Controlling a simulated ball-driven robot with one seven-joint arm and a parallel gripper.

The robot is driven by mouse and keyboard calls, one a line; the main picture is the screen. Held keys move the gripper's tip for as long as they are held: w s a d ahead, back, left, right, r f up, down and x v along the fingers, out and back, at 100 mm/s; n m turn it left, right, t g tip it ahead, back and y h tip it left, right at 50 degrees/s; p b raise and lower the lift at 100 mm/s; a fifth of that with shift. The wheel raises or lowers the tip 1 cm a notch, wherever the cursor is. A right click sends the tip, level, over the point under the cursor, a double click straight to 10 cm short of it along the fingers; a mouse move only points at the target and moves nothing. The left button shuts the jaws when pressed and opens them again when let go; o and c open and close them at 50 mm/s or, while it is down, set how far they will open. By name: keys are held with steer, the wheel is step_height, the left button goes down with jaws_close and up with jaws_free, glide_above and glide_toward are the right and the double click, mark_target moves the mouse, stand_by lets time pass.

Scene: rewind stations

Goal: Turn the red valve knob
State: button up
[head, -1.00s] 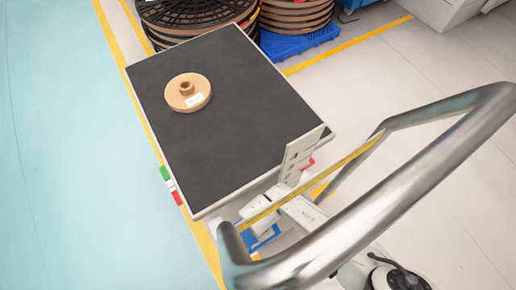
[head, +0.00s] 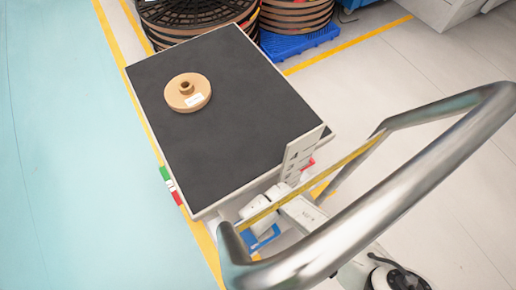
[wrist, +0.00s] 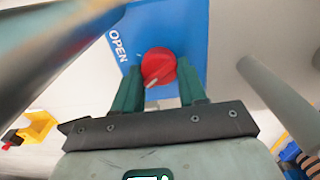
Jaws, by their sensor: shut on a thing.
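The red valve knob (wrist: 158,66) sits on a blue panel (wrist: 172,22) with the white word "OPEN" at its left. It shows in the wrist view only. My gripper (wrist: 160,84) has its two green fingers on either side of the knob and is shut on it. A pale mark lies on the knob's lower part. In the head view a small part of a blue panel (head: 262,238) shows under the table's near edge; the knob and my fingertips are hidden there.
A dark-topped table (head: 215,130) bears a tan spool (head: 187,92). A thick metal rail (head: 400,190) crosses the front right. Large reels (head: 296,18) stand behind on a blue pallet (head: 300,40). A yellow part (wrist: 38,124) is at left. Floor at left is clear.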

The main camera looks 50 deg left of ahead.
steer(key=shift+r, duration=0.1)
steer(key=m+p, duration=0.3)
steer(key=shift+d+r, duration=0.1)
steer(key=m+p, duration=0.2)
steer(key=m, duration=0.1)
steer(key=shift+s+p, duration=0.1)
steer(key=shift+p, duration=0.25)
steer(key=m+p, duration=0.2)
steer(key=m, duration=0.2)
steer(key=shift+d, duration=0.1)
steer(key=shift+s+m+p, duration=0.1)
steer(key=shift+m+p, duration=0.7)
steer(key=shift+m, duration=0.6)
steer(key=shift+f, duration=0.2)
steer(key=o, duration=1.1)
steer(key=shift+a, duration=0.2)
steer(key=shift+c, duration=0.2)
steer(key=shift+r, duration=0.1)
steer(key=shift+r, duration=0.15)
